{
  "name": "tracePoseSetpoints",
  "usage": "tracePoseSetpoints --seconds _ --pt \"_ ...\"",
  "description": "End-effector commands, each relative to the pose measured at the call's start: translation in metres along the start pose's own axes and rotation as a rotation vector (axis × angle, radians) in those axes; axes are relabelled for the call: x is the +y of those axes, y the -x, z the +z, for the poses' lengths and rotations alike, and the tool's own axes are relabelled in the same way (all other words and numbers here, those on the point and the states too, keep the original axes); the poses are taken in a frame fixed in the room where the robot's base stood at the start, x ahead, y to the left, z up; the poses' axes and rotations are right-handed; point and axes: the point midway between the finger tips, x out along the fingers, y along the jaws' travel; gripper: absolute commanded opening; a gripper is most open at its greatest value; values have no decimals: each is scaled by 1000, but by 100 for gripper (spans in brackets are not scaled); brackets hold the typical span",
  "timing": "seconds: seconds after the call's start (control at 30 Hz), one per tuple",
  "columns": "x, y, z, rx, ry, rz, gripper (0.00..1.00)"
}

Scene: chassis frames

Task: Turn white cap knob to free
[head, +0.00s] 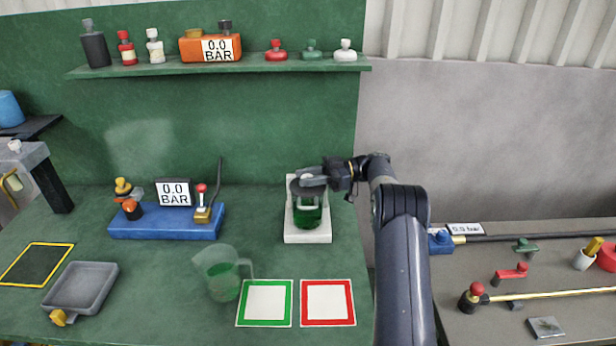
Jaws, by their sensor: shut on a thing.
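A container of dark green liquid (307,212) stands upright on a white stand (307,237) at the back right of the green bench. My gripper (307,181) reaches in from the right and is at the top of this container. It is shut on a small pale knob, the white cap knob (306,177), which is mostly hidden by the fingers. The knob's turn angle cannot be told. Another white-capped piece (345,51) sits at the right end of the shelf, away from my gripper.
A clear jug (223,272) with green liquid stands in front of a blue gauge base (166,222). Green-edged (265,303) and red-edged (328,303) squares lie empty at the front. A grey tray (80,287) is at left. The shelf (220,68) above holds several bottles.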

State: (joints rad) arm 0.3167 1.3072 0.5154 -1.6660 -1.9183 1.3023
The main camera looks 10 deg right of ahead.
Motion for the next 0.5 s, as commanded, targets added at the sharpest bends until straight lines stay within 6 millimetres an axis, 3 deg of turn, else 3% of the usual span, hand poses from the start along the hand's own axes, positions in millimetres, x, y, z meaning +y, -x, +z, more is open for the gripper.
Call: tracePoseSetpoints --seconds 0.5 --pt "0 -1 0 2 0 -92 7"
